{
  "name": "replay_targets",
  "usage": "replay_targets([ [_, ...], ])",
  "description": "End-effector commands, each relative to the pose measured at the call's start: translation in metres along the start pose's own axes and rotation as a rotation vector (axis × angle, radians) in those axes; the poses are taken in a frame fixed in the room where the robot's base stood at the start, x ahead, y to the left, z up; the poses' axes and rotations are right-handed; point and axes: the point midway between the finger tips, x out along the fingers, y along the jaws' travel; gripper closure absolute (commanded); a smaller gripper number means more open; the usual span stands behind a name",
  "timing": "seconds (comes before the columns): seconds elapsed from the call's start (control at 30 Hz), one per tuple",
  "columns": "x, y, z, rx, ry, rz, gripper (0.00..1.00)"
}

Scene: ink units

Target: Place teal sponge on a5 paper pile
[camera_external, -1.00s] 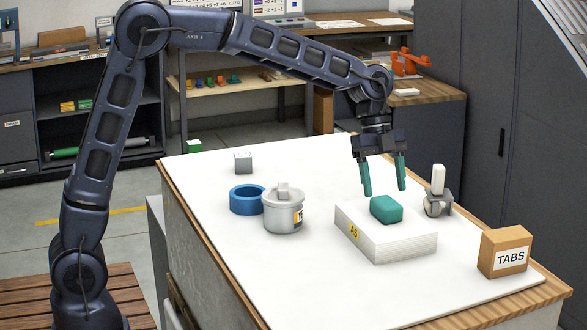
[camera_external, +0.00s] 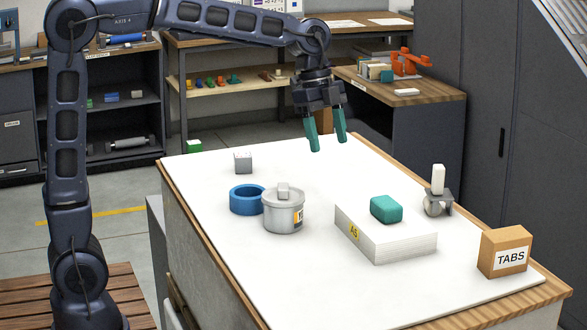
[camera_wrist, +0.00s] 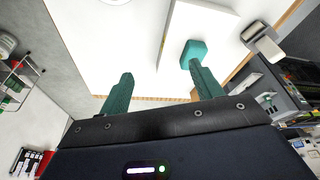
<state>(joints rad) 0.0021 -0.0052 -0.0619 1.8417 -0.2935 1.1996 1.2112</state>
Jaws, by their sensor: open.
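The teal sponge (camera_external: 386,209) rests on top of the white A5 paper pile (camera_external: 398,245), which has a yellow A5 label on its side. In the wrist view the sponge (camera_wrist: 192,52) lies on the pile (camera_wrist: 205,22), just beyond the right fingertip. My gripper (camera_external: 328,144) has teal fingers, spread apart and empty. It hangs above the far part of the white table, up and to the left of the pile, clear of the sponge. The gripper also shows in the wrist view (camera_wrist: 160,72).
On the white tabletop (camera_external: 310,270) stand a grey lidded tin (camera_external: 284,215), a blue ring (camera_external: 246,199), a small grey block (camera_external: 243,162), a grey holder with a white piece (camera_external: 438,200) and a TABS box (camera_external: 505,252). The table's front middle is clear.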

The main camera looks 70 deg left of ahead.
Motion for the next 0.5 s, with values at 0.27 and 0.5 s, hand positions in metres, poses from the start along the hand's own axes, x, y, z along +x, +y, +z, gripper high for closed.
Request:
replay_targets([
  [0.27,-0.02,0.075,0.056,-0.296,-0.028,-0.113,0.35],
  [0.5,-0.022,0.136,0.107,-0.552,-0.021,-0.213,0.35],
])
